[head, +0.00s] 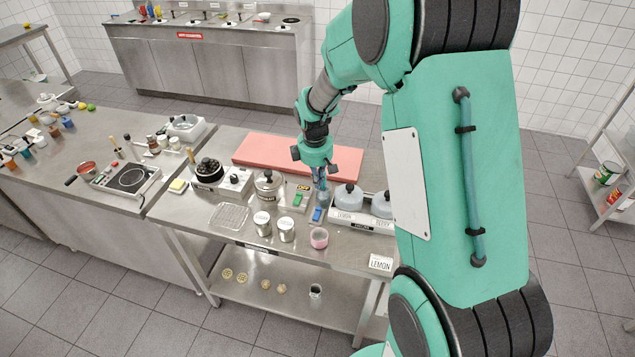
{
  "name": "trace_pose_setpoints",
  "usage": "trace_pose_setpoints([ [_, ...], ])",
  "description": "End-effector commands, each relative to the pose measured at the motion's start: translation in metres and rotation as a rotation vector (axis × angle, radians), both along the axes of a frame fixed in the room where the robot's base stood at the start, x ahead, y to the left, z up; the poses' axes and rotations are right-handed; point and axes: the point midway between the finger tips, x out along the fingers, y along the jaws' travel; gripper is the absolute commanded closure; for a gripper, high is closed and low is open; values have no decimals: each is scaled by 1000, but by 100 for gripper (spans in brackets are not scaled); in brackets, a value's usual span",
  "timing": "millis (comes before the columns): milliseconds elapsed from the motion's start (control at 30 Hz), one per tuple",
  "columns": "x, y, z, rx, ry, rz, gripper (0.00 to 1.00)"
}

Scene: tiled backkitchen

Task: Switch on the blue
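A small blue switch (318,214) is on the steel table, beside a green switch (298,199) to its left. My gripper (321,193) points down close behind and above the blue switch. I cannot tell whether it touches the switch. The exact position of the blue switch's rocker is too small to read.
A twin-pot unit (360,217) stands close to the right of my gripper, and a lidded pot (268,185) to the left. A pink board (298,155) lies behind. Two metal tins (286,229) and a pink cup (319,238) stand in front. A LEMON card (381,263) is at the front edge.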

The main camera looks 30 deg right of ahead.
Motion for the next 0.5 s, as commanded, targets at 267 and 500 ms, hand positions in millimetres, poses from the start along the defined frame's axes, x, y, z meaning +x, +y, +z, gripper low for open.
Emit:
trace_pose_setpoints([
  [267, 3, -4, -41, 1, 2, 0, 100],
  [500, 7, -8, -81, 1, 2, 0, 100],
])
